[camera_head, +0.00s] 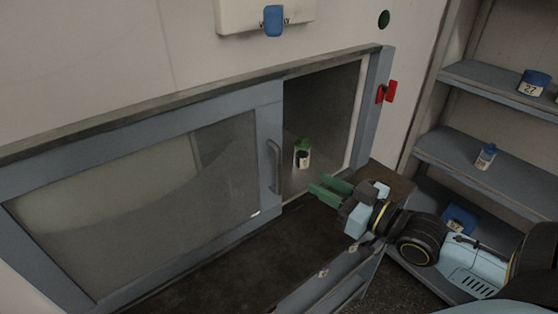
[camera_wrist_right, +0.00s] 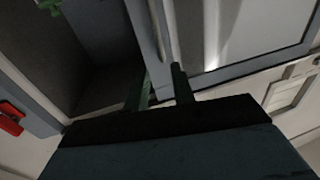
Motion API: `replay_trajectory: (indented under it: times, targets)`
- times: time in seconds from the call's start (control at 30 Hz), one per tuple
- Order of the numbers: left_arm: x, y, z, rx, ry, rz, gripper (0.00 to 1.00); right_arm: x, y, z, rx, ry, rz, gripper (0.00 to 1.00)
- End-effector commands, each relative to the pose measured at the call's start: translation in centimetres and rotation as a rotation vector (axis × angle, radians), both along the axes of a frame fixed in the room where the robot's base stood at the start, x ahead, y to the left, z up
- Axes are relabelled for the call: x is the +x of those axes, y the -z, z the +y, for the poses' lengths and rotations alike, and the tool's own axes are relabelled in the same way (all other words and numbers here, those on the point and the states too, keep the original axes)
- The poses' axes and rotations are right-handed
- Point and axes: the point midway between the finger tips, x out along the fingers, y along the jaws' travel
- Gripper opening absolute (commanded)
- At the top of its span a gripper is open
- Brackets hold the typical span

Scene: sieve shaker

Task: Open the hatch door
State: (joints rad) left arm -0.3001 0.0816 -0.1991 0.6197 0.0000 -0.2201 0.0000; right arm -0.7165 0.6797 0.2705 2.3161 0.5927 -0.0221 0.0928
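The hatch door (camera_head: 270,205) is a grey-blue framed sliding panel with a large window. It stands partly open, with an open gap at its right side. Its vertical bar handle (camera_head: 276,167) is on the door's right edge. My right gripper (camera_head: 316,184) has green fingers, open and empty, to the right of the handle and apart from it in the head view. In the right wrist view the fingers (camera_wrist_right: 161,72) are spread, and the handle (camera_wrist_right: 158,28) shows ahead, lined up roughly with the gap between them. My left gripper is not in view.
A green-capped bottle (camera_head: 303,153) stands inside the open hatch. A red latch piece (camera_head: 386,92) is on the right frame. Shelves (camera_head: 480,150) with small blue-lidded containers stand at the right. A grey panel edge (camera_head: 330,280) lies below my right arm.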

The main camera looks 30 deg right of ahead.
Motion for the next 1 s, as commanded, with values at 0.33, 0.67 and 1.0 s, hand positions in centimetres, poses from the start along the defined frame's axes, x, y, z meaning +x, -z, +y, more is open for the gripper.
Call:
replay_trajectory:
  times: [0.33,0.67,1.0]
  targets:
    - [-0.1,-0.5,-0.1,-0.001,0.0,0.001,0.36,4.4,-0.1,1.2,0.001,0.001,-0.002,0.25]
    - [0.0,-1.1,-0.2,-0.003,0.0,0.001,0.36,9.1,-0.1,2.5,0.0,0.002,-0.001,0.25]
    - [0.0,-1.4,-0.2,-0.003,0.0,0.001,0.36,11.9,0.0,3.4,-0.001,0.001,0.003,0.25]
